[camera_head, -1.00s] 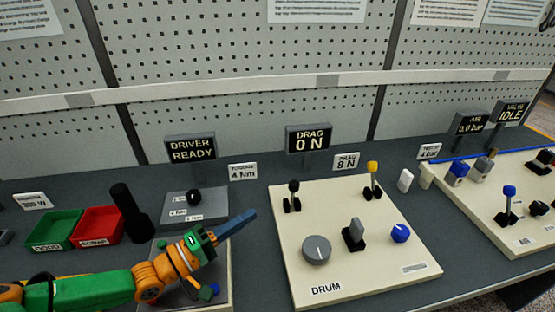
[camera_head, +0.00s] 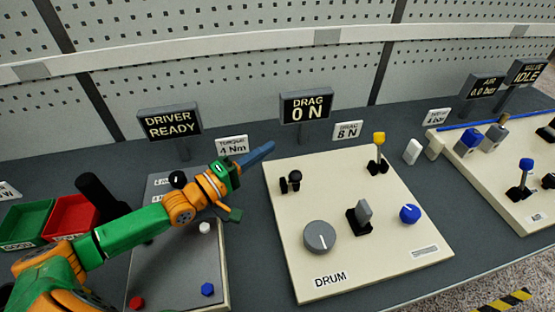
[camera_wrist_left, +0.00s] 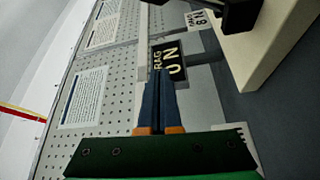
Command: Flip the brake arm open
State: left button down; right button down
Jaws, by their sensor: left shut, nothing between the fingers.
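The cream DRUM panel (camera_head: 318,265) lies in the middle of the head view. It carries a black-knobbed lever (camera_head: 294,176) at its back left, a yellow-knobbed lever (camera_head: 378,147) at its back right and a grey upright paddle (camera_head: 363,212) near its middle. No label reads brake, so I cannot tell which one is the brake arm. My left gripper (camera_head: 262,151) is shut and empty, its blue fingers just left of the panel's back left corner, apart from the black lever. The wrist view shows the shut fingers (camera_wrist_left: 161,98) pointing at the drag display. My right gripper is out of view.
A grey dial (camera_head: 320,237) and blue knob (camera_head: 410,214) are on the panel. The drag display (camera_head: 306,106) and driver display (camera_head: 170,122) stand behind. Red (camera_head: 71,217) and green bins are at left. A grey board (camera_head: 190,262) lies beneath my left arm.

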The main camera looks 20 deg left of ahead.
aim_at(295, 177)
pick_arm(q)
jog(key=d+p, duration=0.1)
jog(key=d, duration=0.1)
jog(key=s+d+p, duration=0.1)
jog(key=p, duration=0.1)
jog(key=shift+d+f, duration=0.1)
jog(key=shift+d, duration=0.25)
jog(key=shift+f, duration=0.15)
jog(key=shift+f, duration=0.1)
